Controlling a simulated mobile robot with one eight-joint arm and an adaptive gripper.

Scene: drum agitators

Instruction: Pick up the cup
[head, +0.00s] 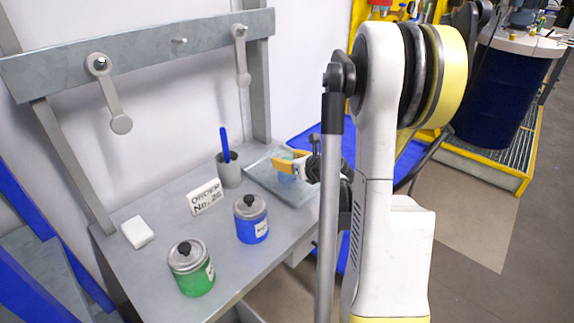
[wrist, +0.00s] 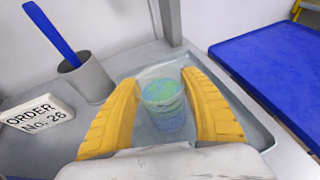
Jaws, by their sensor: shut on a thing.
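A blue-green patterned cup (wrist: 163,112) stands upright between the yellow fingers of my gripper (wrist: 161,82) in the wrist view. My gripper is shut on it, with one finger on each side. The cup is at or just above a grey tray (wrist: 265,127); I cannot tell if it touches. In the head view my gripper (head: 293,163) is over the tray (head: 262,182), at the right end of the bench, and a bluish bit of the cup (head: 287,178) shows below the yellow finger. My arm hides part of this area.
A grey holder (wrist: 88,80) with a blue stick (wrist: 50,32) stands left of the tray, near an order sign (wrist: 36,113). A blue lidded can (head: 252,228), a green lidded can (head: 193,273) and a white block (head: 137,232) stand on the grey bench (head: 150,267).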

